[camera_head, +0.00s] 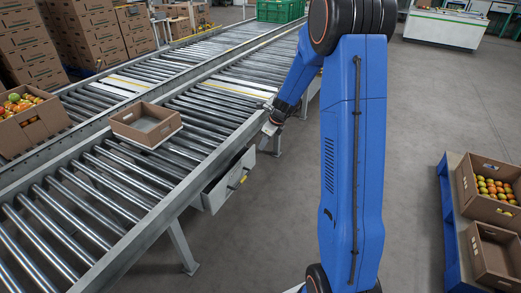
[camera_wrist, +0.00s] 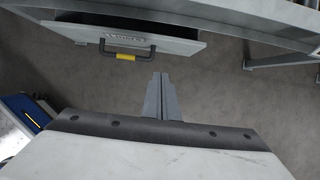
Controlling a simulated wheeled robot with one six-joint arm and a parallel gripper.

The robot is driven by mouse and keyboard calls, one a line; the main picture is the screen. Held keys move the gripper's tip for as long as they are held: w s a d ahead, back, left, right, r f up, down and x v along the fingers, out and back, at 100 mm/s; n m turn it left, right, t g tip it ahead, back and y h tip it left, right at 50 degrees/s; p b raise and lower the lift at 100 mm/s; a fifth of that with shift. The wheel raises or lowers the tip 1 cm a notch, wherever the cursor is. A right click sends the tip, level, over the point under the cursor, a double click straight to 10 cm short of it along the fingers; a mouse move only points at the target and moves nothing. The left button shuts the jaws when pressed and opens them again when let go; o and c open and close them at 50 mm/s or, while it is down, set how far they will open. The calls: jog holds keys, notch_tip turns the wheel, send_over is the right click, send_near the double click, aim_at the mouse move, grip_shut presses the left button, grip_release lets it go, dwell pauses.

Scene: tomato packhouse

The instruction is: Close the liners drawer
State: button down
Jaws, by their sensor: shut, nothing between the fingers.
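The liners drawer (camera_head: 229,181) is a grey drawer under the side of the roller conveyor, and it stands pulled out. It has a handle with a yellow grip (camera_head: 243,179). In the wrist view the drawer front (camera_wrist: 150,40) is at the upper left, with a label and a dark handle with a yellow middle (camera_wrist: 126,57). My gripper (camera_head: 268,143) is beyond the drawer in the head view, beside the conveyor edge. In the wrist view my gripper's fingers (camera_wrist: 161,80) are together and empty, a little below and right of the handle, apart from it.
The roller conveyor (camera_head: 60,172) carries an empty cardboard box (camera_head: 171,139) and runs beside the drawer. A conveyor leg (camera_head: 183,247) stands near the drawer. A blue pallet (camera_head: 451,225) with cardboard boxes of tomatoes is at the right. The floor between is clear.

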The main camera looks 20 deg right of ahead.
aim_at(251, 153)
jog(key=shift+w+a+f, duration=0.6)
jog(key=shift+w+f, duration=0.5)
jog(key=shift+f, duration=0.45)
jog(key=shift+w+a+f, duration=0.65)
jog(key=shift+w+f, duration=0.4)
jog(key=shift+f, duration=0.45)
jog(key=shift+w+a+f, duration=0.6)
jog(key=shift+w+f, duration=0.5)
jog(key=shift+f, duration=0.45)
